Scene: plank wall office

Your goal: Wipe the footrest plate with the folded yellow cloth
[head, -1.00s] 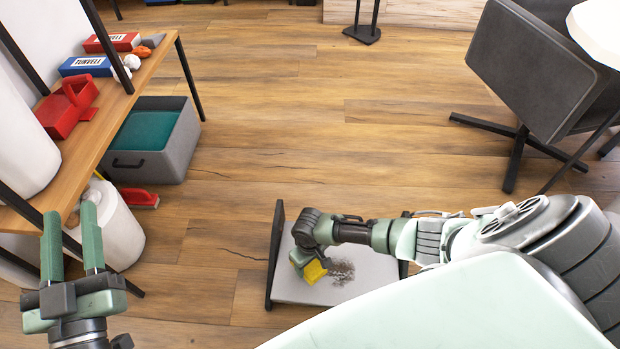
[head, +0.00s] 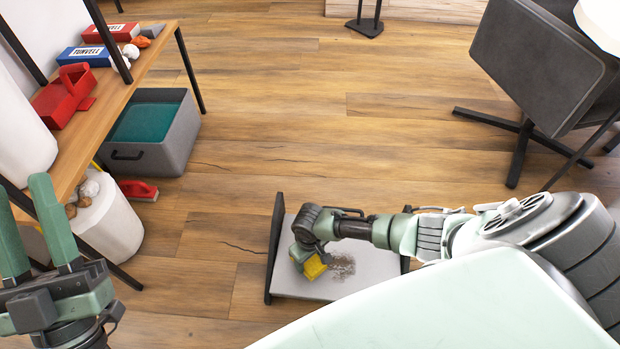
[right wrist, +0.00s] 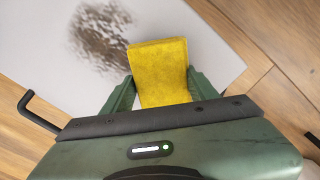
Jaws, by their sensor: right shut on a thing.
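The footrest plate (head: 305,285) is a pale grey slab between black side frames, low over the floor at the bottom centre of the head view. A dark speckled smudge (head: 342,266) is on it; it also shows in the right wrist view (right wrist: 100,35). My right gripper (head: 308,262) is shut on the folded yellow cloth (right wrist: 160,72). The cloth (head: 315,268) is at the plate, just left of the smudge in the head view; whether it touches the surface I cannot tell. My left gripper (head: 45,222) is open and empty at the left edge, its fingers apart.
A wooden shelf (head: 115,100) at left carries red and blue boxes and a red holder (head: 62,98). A dark chair (head: 540,65) is at right. The middle floor is clear.

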